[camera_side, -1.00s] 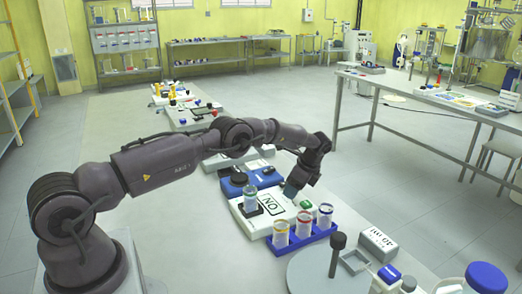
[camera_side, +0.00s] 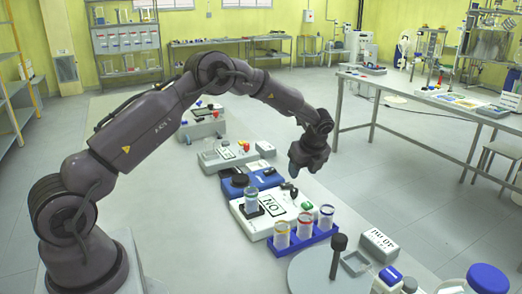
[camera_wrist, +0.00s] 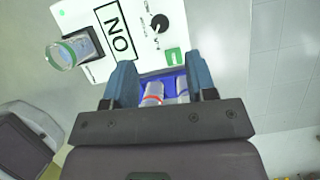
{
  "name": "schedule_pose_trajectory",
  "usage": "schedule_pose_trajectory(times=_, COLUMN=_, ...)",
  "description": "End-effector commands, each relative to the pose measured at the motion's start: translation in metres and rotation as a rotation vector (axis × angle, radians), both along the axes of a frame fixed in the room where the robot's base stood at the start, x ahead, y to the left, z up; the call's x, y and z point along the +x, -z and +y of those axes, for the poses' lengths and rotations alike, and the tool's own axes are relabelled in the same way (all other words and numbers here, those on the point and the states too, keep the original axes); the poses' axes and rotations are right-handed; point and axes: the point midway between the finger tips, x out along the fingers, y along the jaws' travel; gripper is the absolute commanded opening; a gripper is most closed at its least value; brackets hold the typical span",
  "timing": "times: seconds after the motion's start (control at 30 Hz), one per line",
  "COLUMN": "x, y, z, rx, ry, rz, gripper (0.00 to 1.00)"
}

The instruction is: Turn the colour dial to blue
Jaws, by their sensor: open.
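The dial is a small black knob (camera_side: 290,188) on top of a white device (camera_side: 262,228). In the wrist view, the knob (camera_wrist: 160,22) has small marks around it, too small to read as colours. Beside it is a framed label (camera_wrist: 118,37) reading NO, or ON upside down. A green switch (camera_wrist: 174,56) sits near the device's edge.
A green-ringed vial (camera_side: 251,202) stands on the white device. A blue rack (camera_side: 302,246) in front holds vials with yellow, red and blue rings. A blue device (camera_side: 236,189) stands behind. A grey round plate with a dark post (camera_side: 335,260) is at the front.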

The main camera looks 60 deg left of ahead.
Motion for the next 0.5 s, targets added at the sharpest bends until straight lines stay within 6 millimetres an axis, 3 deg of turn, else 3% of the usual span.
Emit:
schedule_pose_trajectory(times=0.17, x=-0.001, y=-0.035, z=-0.014, rx=0.001, ry=0.002, rz=-0.004, gripper=0.52)
schedule_pose_trajectory(times=0.3, x=-0.006, y=-0.024, z=-0.019, rx=-0.034, ry=-0.185, rz=-0.059, gripper=0.52)
schedule_pose_trajectory(times=0.4, x=-0.022, y=-0.012, z=-0.027, rx=-0.067, ry=-0.321, rz=-0.065, gripper=0.52)
schedule_pose_trajectory(times=0.5, x=-0.038, y=-0.02, z=-0.036, rx=-0.093, ry=-0.46, rz=-0.095, gripper=0.52)
